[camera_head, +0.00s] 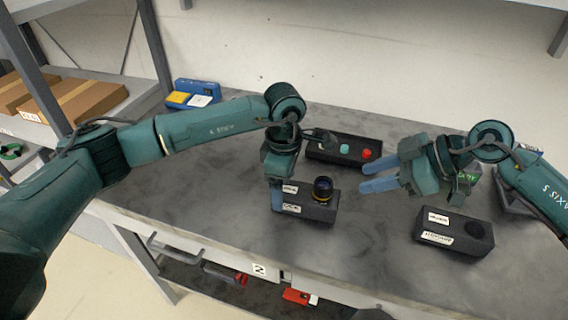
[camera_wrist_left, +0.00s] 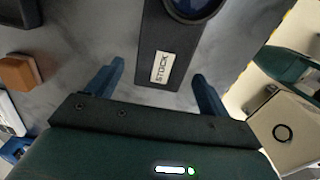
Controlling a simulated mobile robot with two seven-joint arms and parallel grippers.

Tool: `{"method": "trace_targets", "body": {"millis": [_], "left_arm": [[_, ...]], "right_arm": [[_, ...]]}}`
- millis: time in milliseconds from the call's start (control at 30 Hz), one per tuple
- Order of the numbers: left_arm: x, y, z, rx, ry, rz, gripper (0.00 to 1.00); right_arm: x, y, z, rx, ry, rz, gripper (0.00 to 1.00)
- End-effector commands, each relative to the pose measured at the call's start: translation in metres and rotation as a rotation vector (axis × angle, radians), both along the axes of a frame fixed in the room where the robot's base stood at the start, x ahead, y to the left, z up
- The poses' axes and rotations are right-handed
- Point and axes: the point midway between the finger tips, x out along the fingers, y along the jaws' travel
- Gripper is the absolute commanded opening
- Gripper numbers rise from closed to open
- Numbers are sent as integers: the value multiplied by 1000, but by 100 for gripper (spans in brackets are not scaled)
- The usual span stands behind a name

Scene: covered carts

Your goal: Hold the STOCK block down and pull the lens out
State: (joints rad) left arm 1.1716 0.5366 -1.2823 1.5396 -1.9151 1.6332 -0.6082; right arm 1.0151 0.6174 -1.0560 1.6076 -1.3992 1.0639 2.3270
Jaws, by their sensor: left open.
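The black STOCK block (camera_head: 318,213) lies on the grey bench, with white labels at its left end. The dark round lens (camera_head: 322,187) stands in its right part, with a yellowish ring near its base. My left gripper (camera_head: 277,198) is at the block's left end. In the left wrist view its open fingers (camera_wrist_left: 158,72) lie on either side of the STOCK block's (camera_wrist_left: 183,62) end, with gaps visible; the lens (camera_wrist_left: 192,6) is cut off at the top. My right gripper (camera_head: 364,176) is open and empty, right of the lens, its fingers pointing left.
A second black block (camera_head: 460,244) with labels and an empty round recess is at the right. A black box (camera_head: 323,151) with a green and a red knob is behind. A blue case (camera_head: 196,86) stands at the back left. The bench's front edge is near the STOCK block.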

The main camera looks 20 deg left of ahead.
Motion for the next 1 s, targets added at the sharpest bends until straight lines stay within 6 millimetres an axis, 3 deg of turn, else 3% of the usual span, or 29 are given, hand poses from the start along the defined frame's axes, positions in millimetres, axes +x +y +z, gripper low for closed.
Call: {"method": "trace_targets", "body": {"millis": [200,533,1000], "left_arm": [[0,-1,-19,-1,0,0,80],[0,-1,-22,-1,0,0,80],[0,-1,-21,-1,0,0,42]], "right_arm": [[0,0,0,0,0,0,36],[0,0,0,0,0,0,36],[0,0,0,0,0,0,36]]}}
